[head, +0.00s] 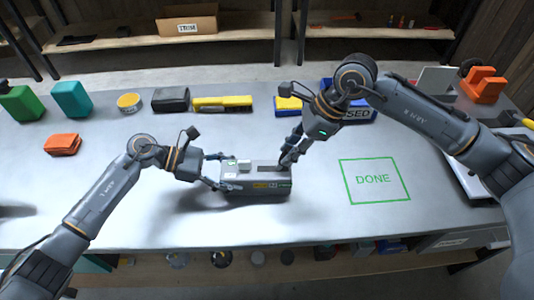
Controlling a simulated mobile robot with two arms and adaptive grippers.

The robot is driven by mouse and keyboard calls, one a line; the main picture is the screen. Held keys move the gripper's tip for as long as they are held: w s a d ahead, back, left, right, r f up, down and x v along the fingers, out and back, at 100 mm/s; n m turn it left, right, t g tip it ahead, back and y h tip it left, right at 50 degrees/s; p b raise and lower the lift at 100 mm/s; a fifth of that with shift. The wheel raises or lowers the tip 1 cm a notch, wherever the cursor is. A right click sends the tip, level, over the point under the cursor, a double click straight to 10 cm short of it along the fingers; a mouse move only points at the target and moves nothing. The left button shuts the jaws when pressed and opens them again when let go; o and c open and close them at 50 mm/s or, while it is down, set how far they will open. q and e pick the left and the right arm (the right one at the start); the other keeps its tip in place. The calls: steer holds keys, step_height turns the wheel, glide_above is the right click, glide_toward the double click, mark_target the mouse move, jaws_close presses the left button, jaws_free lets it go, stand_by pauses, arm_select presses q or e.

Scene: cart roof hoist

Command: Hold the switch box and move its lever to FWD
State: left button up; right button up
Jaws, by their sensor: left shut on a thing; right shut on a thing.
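My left gripper (222,172) is shut on the box's left end. My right gripper (284,161) is at the right end of the top slot, shut on the lever there. The fingers hide the lever, and I cannot read any position marks beside the slot.
The table (130,215) has a green DONE square (375,180), empty, to the right of the box. Along the back lie a yellow tool (222,103), a dark case (170,99), a yellow tin (129,103) and a blue bin (350,113). An orange item (62,144) lies at left.

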steer(key=shift+d+f, duration=0.35)
steer(key=shift+d, duration=0.5)
steer(key=shift+d+f, duration=0.1)
steer(key=o, duration=0.9)
steer(key=shift+v, duration=2.95)
